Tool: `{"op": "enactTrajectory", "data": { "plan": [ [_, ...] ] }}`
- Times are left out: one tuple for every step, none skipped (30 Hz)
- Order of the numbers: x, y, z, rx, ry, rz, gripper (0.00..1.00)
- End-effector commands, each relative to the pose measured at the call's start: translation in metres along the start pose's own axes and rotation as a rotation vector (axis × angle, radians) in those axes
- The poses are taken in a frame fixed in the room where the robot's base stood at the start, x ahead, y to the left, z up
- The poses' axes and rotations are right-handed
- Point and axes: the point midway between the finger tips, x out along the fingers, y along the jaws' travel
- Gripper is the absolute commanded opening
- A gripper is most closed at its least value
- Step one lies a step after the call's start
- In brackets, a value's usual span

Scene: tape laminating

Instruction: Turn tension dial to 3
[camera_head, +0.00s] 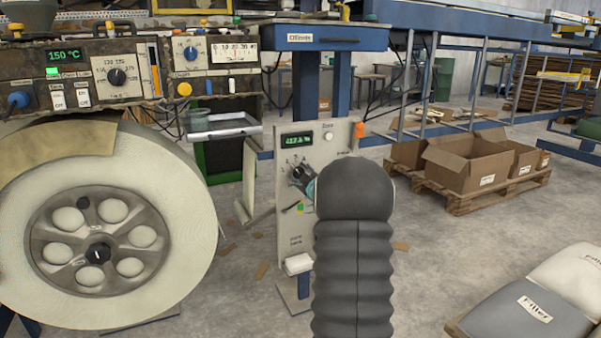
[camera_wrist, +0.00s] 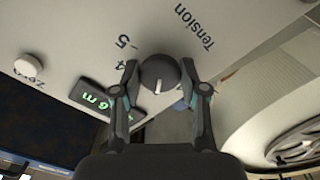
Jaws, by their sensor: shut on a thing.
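The tension dial (camera_wrist: 157,76) is a dark round knob with a short white mark, on a pale panel lettered "Tension". In the wrist view the digits 5 and 4 show beside it at left; other digits are hidden by my gripper. The white mark shows on the lower part of the knob in that view; I cannot tell which number it indicates. My gripper (camera_wrist: 158,68) is shut on the dial, one finger on each side. In the head view the dial (camera_head: 299,173) shows at the left of my arm, which covers the panel's right part.
A green display (camera_head: 297,140) and a white button (camera_head: 328,137) sit above the dial. A large white tape roll (camera_head: 185,235) stands left of the panel. Cardboard boxes (camera_head: 465,165) lie on a pallet behind, at right. Grey floor is open between.

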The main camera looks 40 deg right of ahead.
Motion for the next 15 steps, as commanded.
{"op": "enactTrajectory", "data": {
  "plan": [
    [-0.0001,0.0011,-0.001,0.046,-0.002,-0.001,0.08],
    [-0.0001,0.0011,-0.001,0.074,-0.002,-0.001,0.08],
    [-0.0001,0.0011,-0.0009,0.112,-0.002,-0.001,0.08],
    [-0.0001,0.0011,-0.0009,0.14,-0.002,-0.001,0.08],
    [-0.0001,0.0011,-0.0008,0.168,-0.002,-0.001,0.08],
    [-0.0001,0.0011,-0.0008,0.205,-0.002,-0.001,0.08],
    [0.0,0.001,-0.0007,0.232,-0.002,-0.001,0.08],
    [-0.0001,0.001,-0.0007,0.259,-0.002,-0.001,0.08],
    [0.0,0.001,-0.0007,0.293,-0.002,-0.001,0.08],
    [0.0,0.001,-0.0008,0.317,-0.002,-0.001,0.08],
    [0.0,0.001,-0.0008,0.341,-0.002,-0.001,0.08],
    [0.0,0.0009,-0.0007,0.371,-0.002,-0.001,0.08],
    [0.0,0.0009,-0.0007,0.394,-0.002,-0.001,0.08],
    [0.0,0.0009,-0.0007,0.414,-0.002,-0.001,0.08],
    [-0.0001,0.0009,-0.0007,0.44,-0.002,-0.001,0.08]
  ]
}}
